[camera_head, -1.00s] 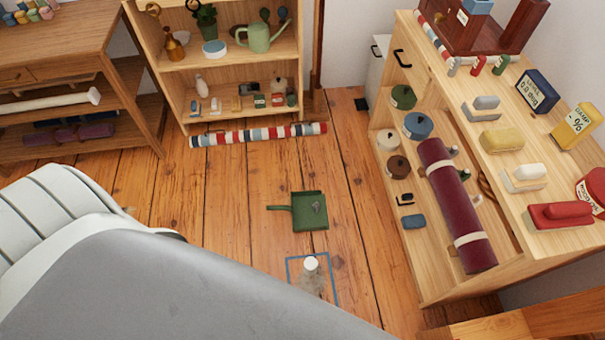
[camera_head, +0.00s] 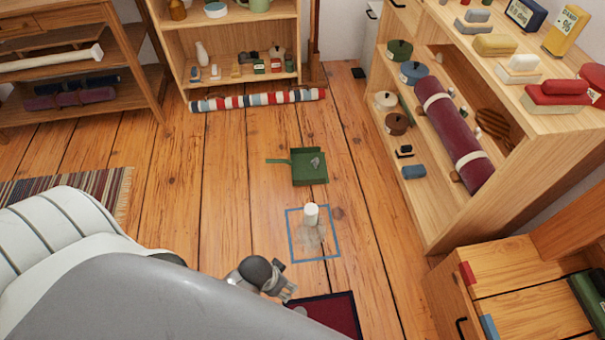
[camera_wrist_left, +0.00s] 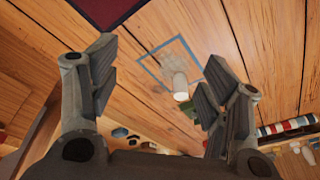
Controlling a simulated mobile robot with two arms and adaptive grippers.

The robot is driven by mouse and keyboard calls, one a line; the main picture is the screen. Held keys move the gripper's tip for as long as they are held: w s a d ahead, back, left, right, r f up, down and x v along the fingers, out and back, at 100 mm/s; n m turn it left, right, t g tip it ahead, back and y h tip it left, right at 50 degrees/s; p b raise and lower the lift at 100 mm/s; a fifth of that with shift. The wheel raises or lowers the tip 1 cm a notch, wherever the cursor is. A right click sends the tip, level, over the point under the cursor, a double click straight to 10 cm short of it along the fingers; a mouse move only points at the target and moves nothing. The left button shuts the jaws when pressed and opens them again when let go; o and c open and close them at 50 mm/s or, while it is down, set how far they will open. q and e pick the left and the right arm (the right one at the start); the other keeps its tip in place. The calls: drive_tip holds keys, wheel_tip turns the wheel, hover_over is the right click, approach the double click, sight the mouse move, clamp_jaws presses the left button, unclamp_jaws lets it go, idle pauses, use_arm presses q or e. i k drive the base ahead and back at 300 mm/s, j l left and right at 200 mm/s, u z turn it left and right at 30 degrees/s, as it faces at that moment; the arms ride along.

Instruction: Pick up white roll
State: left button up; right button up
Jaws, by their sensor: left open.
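A small white roll (camera_head: 311,214) stands upright on the wooden floor, inside a blue square outline (camera_head: 333,258) with a greyish patch in it. In the left wrist view the white roll (camera_wrist_left: 180,87) shows between the spread fingers, some way beyond them. My left gripper (camera_head: 270,280) is on the near side of the blue outline, apart from the roll. In the left wrist view its fingers (camera_wrist_left: 153,80) are wide apart and empty. A longer cream-white roll (camera_head: 52,61) lies on the shelf of the left wooden table. My right gripper is not in view.
A green dustpan (camera_head: 309,167) lies beyond the roll. A striped roll (camera_head: 258,101) lies before the back shelf. The right shelf (camera_head: 455,217) holds a maroon roll (camera_head: 453,133). A dark red mat (camera_head: 325,313) lies close by.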

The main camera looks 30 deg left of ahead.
sight(311, 210)
drive_tip(key=j+u, duration=0.1)
drive_tip(key=u, duration=0.65)
